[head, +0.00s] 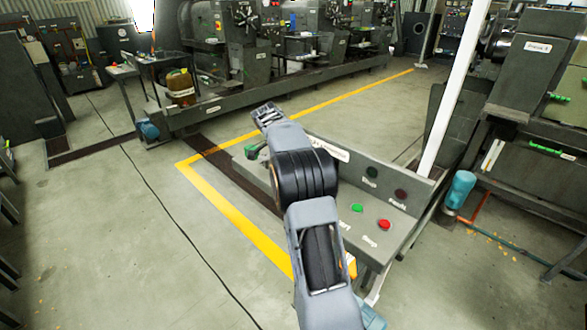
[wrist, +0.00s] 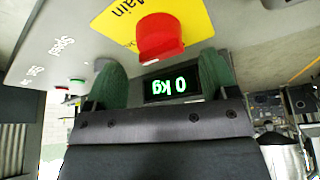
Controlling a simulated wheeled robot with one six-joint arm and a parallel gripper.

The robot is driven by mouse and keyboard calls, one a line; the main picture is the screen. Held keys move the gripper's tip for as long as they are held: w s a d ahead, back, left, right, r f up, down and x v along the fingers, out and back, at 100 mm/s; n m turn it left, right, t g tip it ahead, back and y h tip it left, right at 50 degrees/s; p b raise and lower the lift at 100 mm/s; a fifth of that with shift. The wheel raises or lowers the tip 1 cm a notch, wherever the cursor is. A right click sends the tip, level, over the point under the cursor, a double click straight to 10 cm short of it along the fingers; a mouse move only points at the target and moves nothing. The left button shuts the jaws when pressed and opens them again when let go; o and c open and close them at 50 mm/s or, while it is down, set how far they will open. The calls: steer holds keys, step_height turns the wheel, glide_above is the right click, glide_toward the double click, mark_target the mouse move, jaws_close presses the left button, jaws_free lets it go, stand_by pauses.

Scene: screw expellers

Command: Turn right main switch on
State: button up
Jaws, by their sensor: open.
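The main switch (wrist: 160,38) is a red knob on a yellow plate (wrist: 120,18) marked "Main", in the upper middle of the wrist view. My gripper (wrist: 160,62) is open, with one green finger at each side of the frame's middle. The knob shows just beyond and between the fingertips; I cannot tell whether they touch it. Nothing is seen held. In the head view my arm reaches over the grey control console (head: 405,232) and hides part of it. The knob cannot be made out there.
A display (wrist: 172,86) reads "0 kg", upside down, between the fingers. The console also bears a green button (head: 357,208) and a red button (head: 384,224). A white post (head: 447,105) stands behind the console. Open floor (head: 130,240) lies to the left, with a yellow line.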

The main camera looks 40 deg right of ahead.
steer(key=v, duration=0.9)
steer(key=shift+a+r+p, duration=0.25)
steer(key=shift+r+p, duration=0.1)
steer(key=shift+p, duration=0.05)
steer(key=a+f+n, duration=0.1)
steer(key=f+n, duration=0.1)
steer(key=n, duration=0.1)
steer(key=s+a+f+n+y, duration=0.1)
steer(key=f+n, duration=0.1)
steer(key=n, duration=0.1)
steer(key=a+f+n, duration=0.2)
steer(key=f+n, duration=0.1)
steer(key=shift+s+n+t, duration=0.4)
steer(key=s+a+n+t+y, duration=0.1)
steer(key=s+a+n+t, duration=0.1)
steer(key=s+a+n, duration=0.3)
steer(key=s+a+f+n+t+y, duration=0.1)
steer(key=s+a+n, duration=0.5)
steer(key=s+a, duration=0.6)
steer(key=s+y, duration=0.1)
steer(key=s, duration=0.6)
steer(key=shift+s+a+f+t, duration=0.2)
steer(key=shift+s+f+t, duration=0.1)
steer(key=shift+f+t, duration=0.1)
